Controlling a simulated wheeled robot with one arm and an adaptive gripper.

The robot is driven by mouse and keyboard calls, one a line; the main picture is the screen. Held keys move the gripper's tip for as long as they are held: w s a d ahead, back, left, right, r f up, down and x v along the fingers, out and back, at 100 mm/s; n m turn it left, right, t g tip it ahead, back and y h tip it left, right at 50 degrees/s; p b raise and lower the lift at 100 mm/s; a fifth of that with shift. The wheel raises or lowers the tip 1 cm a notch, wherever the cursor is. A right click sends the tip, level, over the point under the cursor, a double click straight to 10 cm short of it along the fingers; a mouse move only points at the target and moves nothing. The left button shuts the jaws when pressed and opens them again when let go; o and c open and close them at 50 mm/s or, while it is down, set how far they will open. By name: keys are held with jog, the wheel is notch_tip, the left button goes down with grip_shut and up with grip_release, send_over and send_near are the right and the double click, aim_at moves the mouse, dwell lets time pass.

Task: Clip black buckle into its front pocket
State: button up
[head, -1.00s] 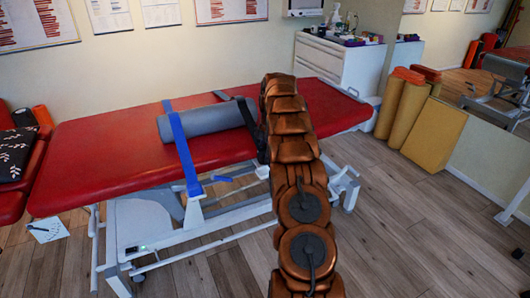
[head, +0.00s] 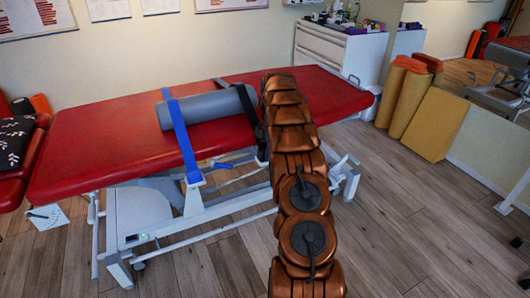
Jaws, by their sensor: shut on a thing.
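A black strap (head: 246,102) runs over the right part of the grey bolster (head: 205,108) and down the near side of the red treatment table (head: 90,150). Its lower end, near the table edge, is partly hidden by my brown arm, and I cannot make out the black buckle or its pocket. A blue strap (head: 181,135) crosses the bolster's left part and hangs over the near edge to a pale fitting on the frame. A small blue piece (head: 221,166) shows just right of it. My gripper is hidden behind my arm.
The table's white frame (head: 150,222) stands on a wooden floor. A white cabinet (head: 340,55) with small items on top stands behind right. Yellow rolls (head: 409,100) and a yellow block (head: 434,128) lean at the right wall.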

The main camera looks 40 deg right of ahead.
jog(key=shift+f, duration=0.15)
jog(key=o, duration=1.3)
jog(key=shift+s+d+r, duration=0.1)
jog(key=shift+d+r, duration=0.1)
jog(key=shift+r, duration=1.6)
jog(key=shift+d+r, duration=0.2)
jog(key=shift+r, duration=1.7)
